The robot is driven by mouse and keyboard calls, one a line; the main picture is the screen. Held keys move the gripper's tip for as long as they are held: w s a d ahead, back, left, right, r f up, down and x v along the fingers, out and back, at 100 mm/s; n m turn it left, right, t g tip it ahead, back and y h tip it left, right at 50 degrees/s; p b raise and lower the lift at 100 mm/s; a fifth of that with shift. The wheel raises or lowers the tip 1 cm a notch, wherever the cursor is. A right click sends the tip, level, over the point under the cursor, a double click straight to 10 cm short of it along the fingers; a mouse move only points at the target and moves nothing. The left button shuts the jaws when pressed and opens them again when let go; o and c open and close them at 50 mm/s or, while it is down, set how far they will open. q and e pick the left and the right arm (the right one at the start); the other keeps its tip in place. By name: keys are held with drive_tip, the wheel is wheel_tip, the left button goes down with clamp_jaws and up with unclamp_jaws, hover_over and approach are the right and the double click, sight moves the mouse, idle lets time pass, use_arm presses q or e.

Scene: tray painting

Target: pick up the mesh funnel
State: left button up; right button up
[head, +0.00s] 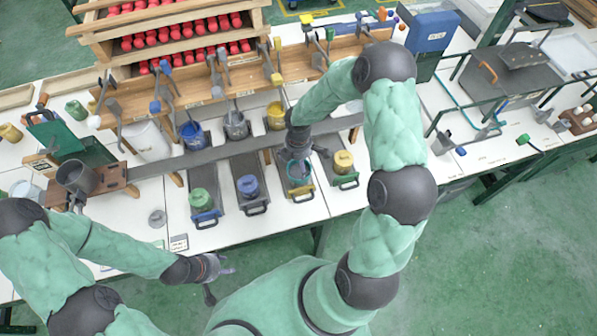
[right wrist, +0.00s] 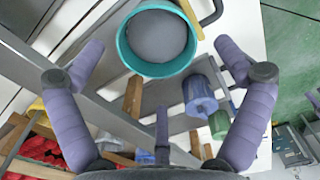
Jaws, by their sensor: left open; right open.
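The mesh funnel, a round piece with a teal rim and a grey middle, shows in the right wrist view (right wrist: 157,42). In the head view its teal rim (head: 298,170) is partly hidden under my right gripper (head: 303,156). It appears to stand over a dark tray with a yellow front (head: 302,192). My right gripper is open above it; in the right wrist view its fingers (right wrist: 160,55) are spread to either side of the rim, with no contact visible. My left gripper (head: 222,278) is open and empty near the table's front edge, far from the funnel.
Trays with a green pot (head: 201,200), a blue pot (head: 248,187) and a yellow pot (head: 343,162) stand beside the funnel. A long grey rail (head: 220,152) runs behind them. Blue, grey and yellow buckets stand behind the rail.

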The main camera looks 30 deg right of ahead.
sight(299, 173)
drive_tip(key=shift+w+d+f+b, duration=0.1)
drive_tip(key=shift+f+b, duration=0.1)
drive_tip(key=shift+f, duration=1.35)
drive_tip(key=shift+d+f+b, duration=0.1)
drive_tip(key=shift+f+b, duration=0.05)
drive_tip(key=shift+f, duration=1.35)
drive_tip(key=c, duration=1.1)
